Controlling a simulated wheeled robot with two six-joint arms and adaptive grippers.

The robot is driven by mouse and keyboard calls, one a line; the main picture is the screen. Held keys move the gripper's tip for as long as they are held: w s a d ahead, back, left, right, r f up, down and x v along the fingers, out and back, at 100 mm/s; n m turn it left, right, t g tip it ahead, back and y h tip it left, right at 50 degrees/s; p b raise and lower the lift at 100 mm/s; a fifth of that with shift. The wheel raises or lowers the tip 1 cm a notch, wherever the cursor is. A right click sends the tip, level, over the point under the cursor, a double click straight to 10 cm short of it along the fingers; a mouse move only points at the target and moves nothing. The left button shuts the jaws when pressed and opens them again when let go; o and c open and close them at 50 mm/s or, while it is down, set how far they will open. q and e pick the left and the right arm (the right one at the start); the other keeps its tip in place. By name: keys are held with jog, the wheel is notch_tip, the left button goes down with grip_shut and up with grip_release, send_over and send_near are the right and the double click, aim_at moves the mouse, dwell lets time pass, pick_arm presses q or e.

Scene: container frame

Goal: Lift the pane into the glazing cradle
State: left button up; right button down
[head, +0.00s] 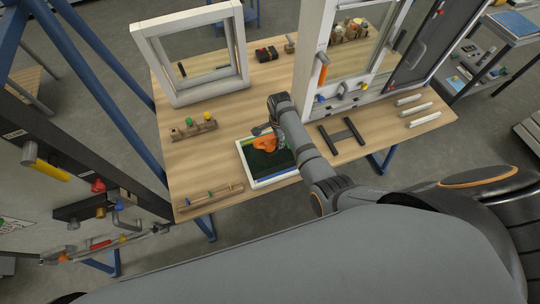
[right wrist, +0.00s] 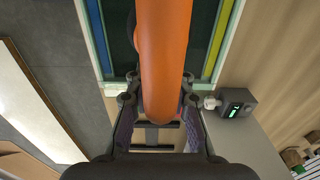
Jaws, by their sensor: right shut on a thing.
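The pane (head: 272,163) is a dark green panel with a pale border near the front middle of the bench in the head view. An orange handle (head: 265,142) is on its upper part. My right gripper (head: 271,139) reaches over the pane and partly hides it. In the right wrist view, its fingers sit either side of the orange handle (right wrist: 163,60), shut on it. Behind the handle, the pane (right wrist: 120,45) shows blue and yellow strips. I cannot tell whether the pane is clear of the bench. A black H-shaped stand (head: 342,137) lies right of it; I cannot tell whether this is the cradle.
A white window frame (head: 160,55) stands at the back left of the wooden bench (head: 225,150). A larger white frame (head: 310,50) stands back right. Wooden peg racks (head: 193,128) are at left. White bars (head: 420,110) lie at right. A box with a green display (right wrist: 237,105) shows in the wrist view.

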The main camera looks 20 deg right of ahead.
jog(key=shift+w+d, duration=0.1)
jog(key=shift+f+b, duration=1.85)
jog(key=shift+f, duration=1.05)
dwell(0.6)
jog(key=c, duration=1.1)
grip_release()
jog(key=shift+r, duration=0.3)
notch_tip(320, 180, up, 11)
jog(key=shift+r, duration=0.2)
jog(key=shift+s, duration=0.2)
